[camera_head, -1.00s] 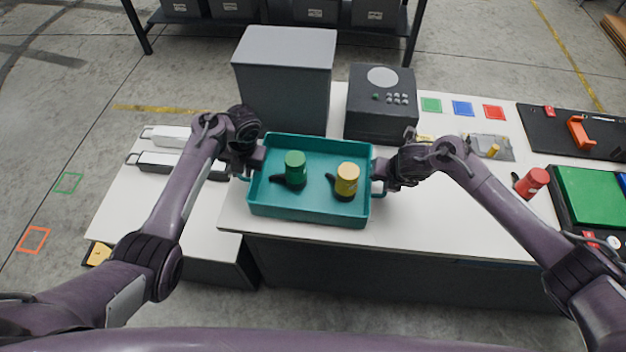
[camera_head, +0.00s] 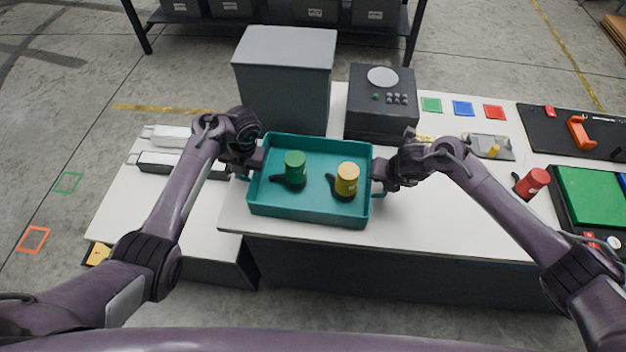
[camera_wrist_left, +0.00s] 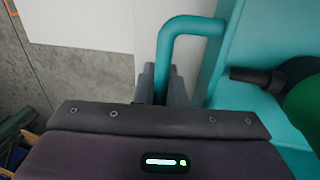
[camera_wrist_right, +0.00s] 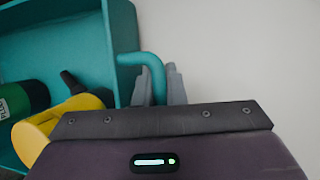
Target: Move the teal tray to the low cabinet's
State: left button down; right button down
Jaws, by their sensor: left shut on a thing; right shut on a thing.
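The teal tray (camera_head: 305,214) is at the left end of the long white table, near its front edge. I cannot tell whether it touches the table. Inside it stand a green-topped canister (camera_head: 295,164) and a yellow-topped canister (camera_head: 347,180), each with a black side spout or handle. My left gripper (camera_head: 249,168) is shut on the tray's left handle, which shows between its fingers in the left wrist view (camera_wrist_left: 176,45). My right gripper (camera_head: 381,176) is shut on the right handle, seen in the right wrist view (camera_wrist_right: 157,75). The low white-topped cabinet (camera_head: 135,212) is on the left.
A tall grey box (camera_head: 285,80) and a dark device (camera_head: 381,105) stand behind the tray. A red canister (camera_head: 532,182) and a green panel (camera_head: 590,195) are at right.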

pick_arm(q)
jog(key=shift+w+r, duration=0.1)
jog(key=shift+r, duration=0.1)
pick_arm(e)
jog(key=shift+w+r, duration=0.15)
jog(key=shift+r, duration=0.05)
